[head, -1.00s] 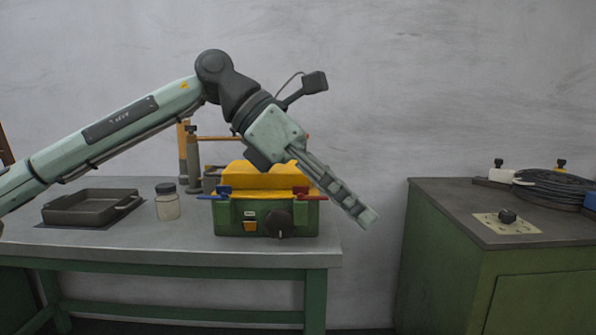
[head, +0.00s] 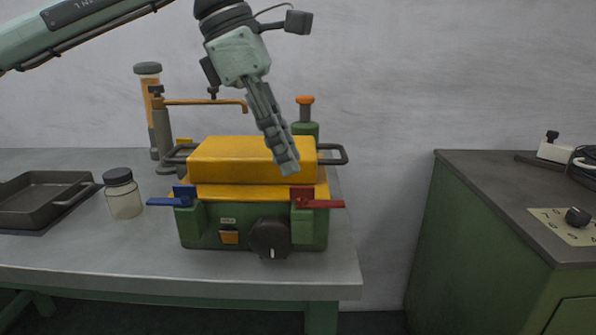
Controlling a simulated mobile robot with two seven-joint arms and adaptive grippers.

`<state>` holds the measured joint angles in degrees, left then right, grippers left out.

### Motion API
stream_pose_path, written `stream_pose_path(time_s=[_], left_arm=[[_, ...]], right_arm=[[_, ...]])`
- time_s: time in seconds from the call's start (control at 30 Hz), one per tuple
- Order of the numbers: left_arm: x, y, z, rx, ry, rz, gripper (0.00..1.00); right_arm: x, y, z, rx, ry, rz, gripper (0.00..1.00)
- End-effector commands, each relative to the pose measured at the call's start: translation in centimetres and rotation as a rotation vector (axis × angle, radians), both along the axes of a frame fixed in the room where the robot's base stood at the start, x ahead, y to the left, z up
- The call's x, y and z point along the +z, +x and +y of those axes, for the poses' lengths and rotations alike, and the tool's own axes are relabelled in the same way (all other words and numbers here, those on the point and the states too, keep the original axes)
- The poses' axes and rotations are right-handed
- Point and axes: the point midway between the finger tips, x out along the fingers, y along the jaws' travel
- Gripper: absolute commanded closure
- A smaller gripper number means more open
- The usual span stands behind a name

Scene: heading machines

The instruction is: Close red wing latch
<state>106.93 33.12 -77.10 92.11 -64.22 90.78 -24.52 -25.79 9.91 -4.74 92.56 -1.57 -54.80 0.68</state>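The green machine (head: 205,231) with a yellow lid (head: 230,160) stands on the workbench. The red wing latch (head: 318,203) is at its front right corner, its lever pointing out to the right. A blue wing latch (head: 172,201) is at the front left corner, its lever pointing left. My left gripper (head: 287,170) hangs pointing down, over the right part of the yellow lid, above and slightly left of the red latch. Its fingers appear together, with nothing visible between them; contact with the lid cannot be told. My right gripper is out of view.
A black knob (head: 269,238) and an orange switch (head: 229,237) are on the machine's front. A jar (head: 123,194) and dark tray (head: 42,200) stand left. A green cabinet (head: 490,225) stands right, across a gap. Bottles and a brass-coloured bar are behind.

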Motion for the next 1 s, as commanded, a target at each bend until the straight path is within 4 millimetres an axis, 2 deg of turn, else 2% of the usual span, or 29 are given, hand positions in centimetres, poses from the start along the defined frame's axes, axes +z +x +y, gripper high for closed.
stream_pose_path(time_s=[0.1, 0.3, 0.63, 0.83, 1.0], left_arm=[[-1.9, 0.0, -0.7, -0.002, 0.001, 0.001, 0.74], [-3.8, 0.0, -1.6, -0.001, 0.0, 0.0, 0.74], [-4.3, 0.0, -1.8, 0.0, -0.002, 0.0, 0.74], [-4.3, 0.0, -1.8, 0.0, -0.002, 0.0, 0.98], [-4.3, 0.0, -1.8, 0.0, -0.002, 0.0, 1.0]], right_arm=[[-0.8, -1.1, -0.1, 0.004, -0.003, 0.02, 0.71], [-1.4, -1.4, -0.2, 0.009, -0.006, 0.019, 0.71], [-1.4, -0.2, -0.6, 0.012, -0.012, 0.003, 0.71], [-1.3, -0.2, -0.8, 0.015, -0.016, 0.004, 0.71], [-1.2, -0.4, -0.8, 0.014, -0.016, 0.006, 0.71]])
